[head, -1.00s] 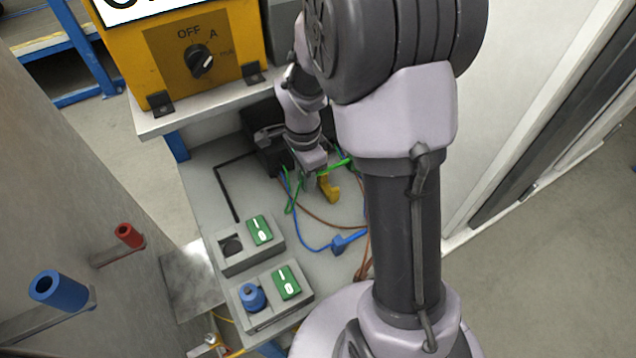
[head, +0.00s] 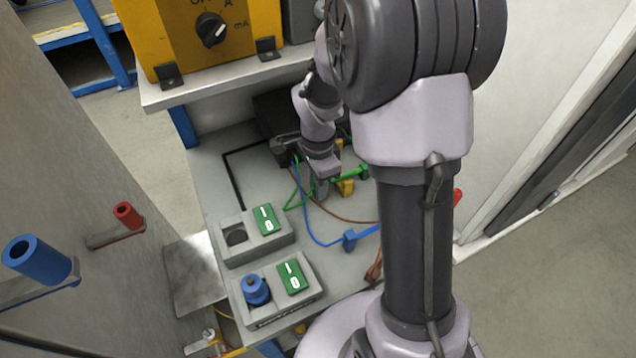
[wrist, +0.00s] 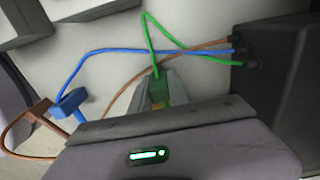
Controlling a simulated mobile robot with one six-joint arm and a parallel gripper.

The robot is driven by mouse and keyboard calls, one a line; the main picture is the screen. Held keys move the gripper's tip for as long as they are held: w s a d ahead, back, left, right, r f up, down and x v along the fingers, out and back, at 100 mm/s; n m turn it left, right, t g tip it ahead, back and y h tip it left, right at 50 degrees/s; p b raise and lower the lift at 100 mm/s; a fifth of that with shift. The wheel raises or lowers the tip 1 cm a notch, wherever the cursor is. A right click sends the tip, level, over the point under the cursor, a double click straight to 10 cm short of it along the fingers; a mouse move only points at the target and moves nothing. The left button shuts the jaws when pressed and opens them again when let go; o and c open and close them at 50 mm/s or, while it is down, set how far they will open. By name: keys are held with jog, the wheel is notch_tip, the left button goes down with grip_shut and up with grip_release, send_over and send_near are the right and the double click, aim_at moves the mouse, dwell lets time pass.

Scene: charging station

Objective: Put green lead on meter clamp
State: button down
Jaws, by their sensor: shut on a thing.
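My gripper (head: 321,188) is low over the grey bench top. In the wrist view its two grey fingers (wrist: 156,92) are shut on the green lead's plug (wrist: 157,86). The green cable (wrist: 152,42) loops from the plug to a black box (wrist: 275,80). In the head view a green part of the lead (head: 350,173) sticks out right of my gripper. The yellow meter (head: 215,38) with its black dial stands on a raised shelf behind. I cannot make out which part is the meter clamp.
A blue lead (head: 349,240) and a brown lead (wrist: 28,118) lie near my gripper. Two switch boxes (head: 284,248) (head: 312,290) stand at the front of the bench. Blue (head: 38,258) and red (head: 128,215) posts project at left. A yellow piece (head: 346,186) is partly hidden behind my gripper.

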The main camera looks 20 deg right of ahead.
jog(key=shift+f, duration=0.1)
jog(key=c, duration=1.2)
grip_release()
jog(key=shift+o, duration=0.2)
notch_tip(320, 180, up, 18)
jog(key=p, duration=0.8)
jog(key=shift+f, duration=0.2)
